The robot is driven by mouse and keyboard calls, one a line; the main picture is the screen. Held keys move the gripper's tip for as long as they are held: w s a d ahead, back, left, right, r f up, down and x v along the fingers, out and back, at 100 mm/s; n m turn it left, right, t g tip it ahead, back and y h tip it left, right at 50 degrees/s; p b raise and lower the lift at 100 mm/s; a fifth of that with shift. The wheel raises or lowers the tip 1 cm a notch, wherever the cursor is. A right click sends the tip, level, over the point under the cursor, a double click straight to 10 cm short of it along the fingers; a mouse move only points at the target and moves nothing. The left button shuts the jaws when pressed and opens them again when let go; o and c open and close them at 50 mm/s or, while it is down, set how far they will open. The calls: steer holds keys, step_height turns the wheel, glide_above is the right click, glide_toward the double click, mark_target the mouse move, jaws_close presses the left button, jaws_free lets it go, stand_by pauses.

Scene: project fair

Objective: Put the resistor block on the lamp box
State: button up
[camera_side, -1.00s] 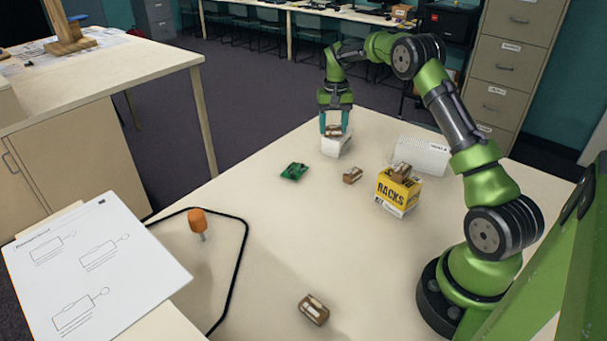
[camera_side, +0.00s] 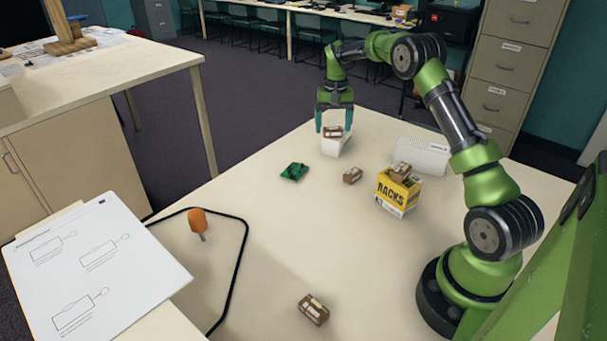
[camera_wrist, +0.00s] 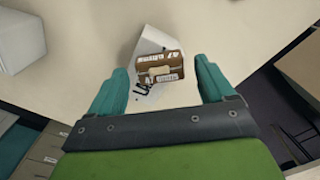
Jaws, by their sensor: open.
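A brown block with pale labels (camera_side: 333,132), apparently the resistor block, rests on top of a small white box (camera_side: 336,148), probably the lamp box. In the wrist view the block (camera_wrist: 172,67) lies on the white box (camera_wrist: 154,40), part of which it hides. My gripper (camera_side: 335,127) is open, with its teal fingers on either side of the block. In the wrist view gaps show between the block and both fingers (camera_wrist: 161,66).
Similar brown blocks lie on the yellow box (camera_side: 401,171), on the table beside it (camera_side: 352,175) and near the front (camera_side: 314,309). A green circuit board (camera_side: 294,171), an orange-handled tool (camera_side: 198,222) and a white ridged case (camera_side: 423,153) stand around.

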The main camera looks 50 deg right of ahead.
step_height(320, 180, up, 12)
steer(key=f, duration=0.1)
steer(key=s+a+r+n+t, duration=0.1)
steer(key=s+a+r+t, duration=0.1)
steer(key=s+a+r, duration=0.35)
steer(key=s+a+r+n+t, duration=0.1)
steer(key=s+a+r+n, duration=0.1)
steer(key=a+r, duration=0.65)
steer(key=s+a+f+n+t+y, duration=0.1)
steer(key=s+a+f+t, duration=0.1)
steer(key=s+a+f, duration=0.2)
steer(key=s+a+f+n+t+y, duration=0.1)
steer(key=s+a+f, duration=0.3)
steer(key=s+a, duration=0.7)
steer(key=s+t, duration=0.1)
steer(key=s, duration=0.2)
steer(key=shift+a, duration=0.3)
